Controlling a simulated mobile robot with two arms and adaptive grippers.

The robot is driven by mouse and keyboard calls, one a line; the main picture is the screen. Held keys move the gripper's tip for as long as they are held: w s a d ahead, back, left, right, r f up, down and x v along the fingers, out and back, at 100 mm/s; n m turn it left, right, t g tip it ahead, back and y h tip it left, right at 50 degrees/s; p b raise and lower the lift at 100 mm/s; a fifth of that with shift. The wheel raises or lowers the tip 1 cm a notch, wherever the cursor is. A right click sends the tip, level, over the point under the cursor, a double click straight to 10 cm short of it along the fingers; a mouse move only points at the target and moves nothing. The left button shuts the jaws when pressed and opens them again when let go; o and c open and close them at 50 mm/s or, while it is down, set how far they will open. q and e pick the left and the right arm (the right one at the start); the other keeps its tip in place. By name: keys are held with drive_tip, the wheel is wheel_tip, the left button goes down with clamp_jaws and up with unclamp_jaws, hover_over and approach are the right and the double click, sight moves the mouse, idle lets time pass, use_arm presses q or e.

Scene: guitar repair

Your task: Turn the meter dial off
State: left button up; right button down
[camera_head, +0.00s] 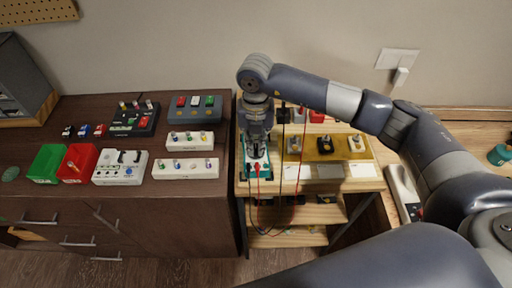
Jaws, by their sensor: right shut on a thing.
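The meter (265,187) is a teal-edged device lying at the left end of the light wooden bench. Red and dark leads run from it over the bench's front edge. My right gripper (256,157) points straight down over the meter and is shut at its face, where the dial would be. The dial itself is hidden by the fingers, so its setting cannot be read. My left gripper is not in view.
A power strip (402,190) lies right.

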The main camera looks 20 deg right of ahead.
sight(256, 148)
drive_tip(key=shift+n+b, duration=0.3)
drive_tip(key=shift+n, duration=0.1)
drive_tip(key=c, duration=1.7)
unclamp_jaws()
drive_tip(key=shift+w, duration=0.1)
drive_tip(key=shift+r, duration=0.1)
wheel_tip(256, 148, up, 12)
drive_tip(key=shift+f, duration=0.1)
